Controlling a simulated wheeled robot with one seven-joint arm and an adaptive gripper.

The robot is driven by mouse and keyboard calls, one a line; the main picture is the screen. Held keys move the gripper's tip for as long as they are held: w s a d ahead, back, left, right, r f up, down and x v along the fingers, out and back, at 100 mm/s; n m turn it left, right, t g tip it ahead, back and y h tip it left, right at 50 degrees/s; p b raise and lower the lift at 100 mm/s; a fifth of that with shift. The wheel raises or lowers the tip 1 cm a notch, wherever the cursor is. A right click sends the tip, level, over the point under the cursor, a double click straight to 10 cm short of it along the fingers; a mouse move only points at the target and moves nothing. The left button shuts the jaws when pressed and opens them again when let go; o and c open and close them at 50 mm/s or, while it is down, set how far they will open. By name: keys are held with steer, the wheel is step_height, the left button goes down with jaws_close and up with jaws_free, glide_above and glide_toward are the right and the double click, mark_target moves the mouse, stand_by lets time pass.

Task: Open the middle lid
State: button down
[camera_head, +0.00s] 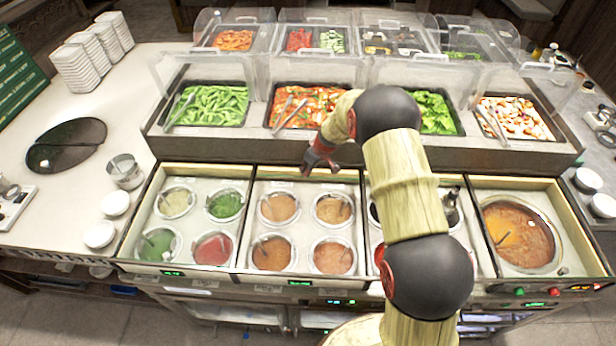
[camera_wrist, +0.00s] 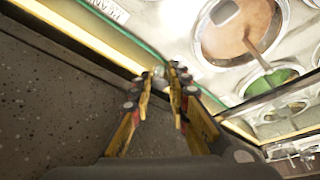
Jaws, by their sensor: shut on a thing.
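The sauce counter has side-by-side wells with pale surrounds. The second section from the left (camera_head: 307,190) holds several round pots of orange-brown sauce, and my gripper (camera_head: 312,166) is low at its back edge. In the wrist view, a green-edged clear panel, seemingly the lid (camera_wrist: 122,48), lies beside a yellowish rim. My gripper (camera_wrist: 167,75) has its fingertips closed together at this edge, on a small pale part that looks like the lid's handle. The fingers largely hide that part. I cannot tell from the head view whether the lid is raised.
The left section (camera_head: 200,217) has green, pale and red sauces. My arm partly hides the third section. A large soup pot (camera_head: 520,235) is at the right. Behind, clear covers (camera_head: 415,75) stand over food trays, with tongs (camera_head: 290,112) in some. White bowls (camera_head: 100,234) sit at the left.

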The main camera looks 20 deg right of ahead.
steer(key=shift+w, duration=0.2)
steer(key=c, duration=1.7)
jaws_free()
steer(key=shift+r, duration=0.1)
steer(key=v, duration=1.2)
steer(key=shift+d, duration=0.1)
